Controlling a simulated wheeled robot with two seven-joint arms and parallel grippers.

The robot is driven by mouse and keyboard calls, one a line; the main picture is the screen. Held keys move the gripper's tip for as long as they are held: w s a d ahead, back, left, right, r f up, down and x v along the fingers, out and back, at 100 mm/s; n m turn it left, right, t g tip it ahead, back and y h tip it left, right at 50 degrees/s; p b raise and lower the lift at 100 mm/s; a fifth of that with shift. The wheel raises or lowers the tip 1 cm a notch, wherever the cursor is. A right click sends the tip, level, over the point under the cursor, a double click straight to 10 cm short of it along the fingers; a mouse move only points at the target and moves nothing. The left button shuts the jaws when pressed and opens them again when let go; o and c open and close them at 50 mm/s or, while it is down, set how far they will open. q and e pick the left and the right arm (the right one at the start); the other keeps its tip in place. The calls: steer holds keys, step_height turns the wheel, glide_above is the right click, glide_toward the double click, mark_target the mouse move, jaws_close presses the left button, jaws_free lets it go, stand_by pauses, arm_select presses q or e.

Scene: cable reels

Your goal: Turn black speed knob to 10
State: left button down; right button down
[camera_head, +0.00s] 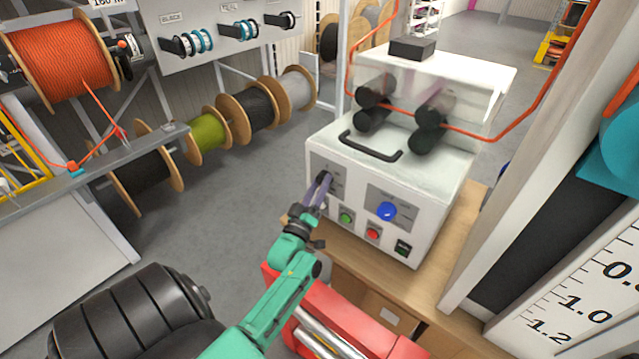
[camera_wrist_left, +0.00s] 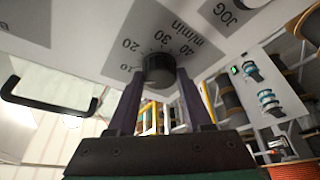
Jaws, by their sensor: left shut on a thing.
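The black speed knob (camera_wrist_left: 158,70) sits on a grey dial plate marked 10, 20, 30, 40 and m/min, which appears turned over in the left wrist view. Which mark the knob points at is too unclear to tell. My left gripper (camera_head: 322,184) is at the upper left of the white machine's front panel (camera_head: 422,237). Its two purple-grey fingers (camera_wrist_left: 159,84) are closed around the knob, one on each side. In the head view the fingers largely hide the knob. My right gripper is not in view.
The panel also carries a blue knob (camera_head: 387,211), a green button (camera_head: 346,217), a red button (camera_head: 373,233) and a black switch (camera_head: 402,248). A black handle (camera_head: 370,147) stands on top. An orange cable (camera_head: 478,137) runs across the machine. Cable reels (camera_head: 258,105) stand behind left.

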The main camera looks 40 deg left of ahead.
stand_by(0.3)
arm_select(q)
steer(key=shift+c, duration=1.6)
jaws_free()
steer(key=shift+s, duration=0.1)
steer(key=b+v, duration=0.3)
steer(key=v, duration=1.1)
steer(key=shift+s+b, duration=0.2)
steer(key=shift+b, duration=0.15)
steer(key=shift+d+f, duration=0.15)
